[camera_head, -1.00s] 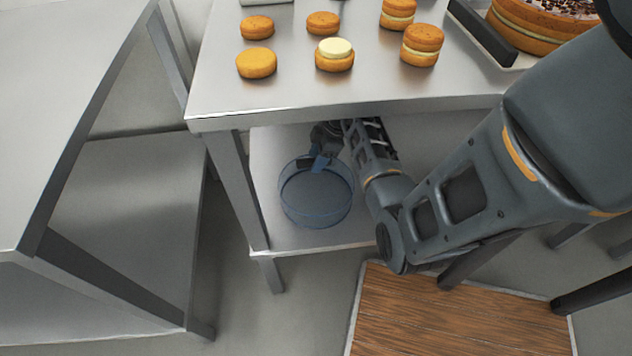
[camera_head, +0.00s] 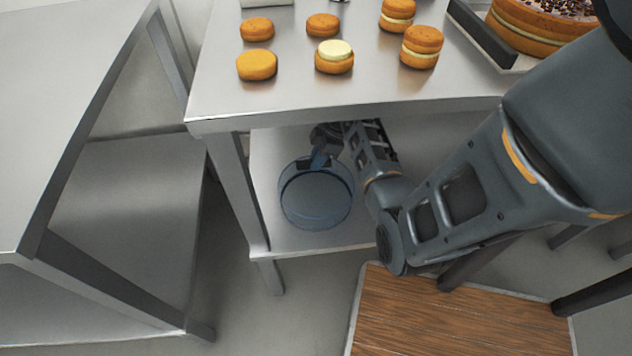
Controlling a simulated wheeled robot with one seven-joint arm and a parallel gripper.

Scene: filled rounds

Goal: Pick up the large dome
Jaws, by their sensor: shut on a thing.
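The large dome (camera_head: 317,204) is a clear, bluish, round cover on the lower shelf under the steel table. My gripper (camera_head: 318,160) is at the dome's far top edge, reaching in beneath the tabletop. It is shut on the dome, though the fingertips are small and partly hidden by my own wrist. I cannot tell whether the dome touches the shelf or is slightly off it.
The tabletop edge (camera_head: 350,115) overhangs the shelf (camera_head: 262,215) close above my arm. Several filled rounds (camera_head: 334,57) and a large cake (camera_head: 540,28) stand on top. A table leg (camera_head: 237,190) is left of the dome. A wooden board (camera_head: 450,315) lies at the front right.

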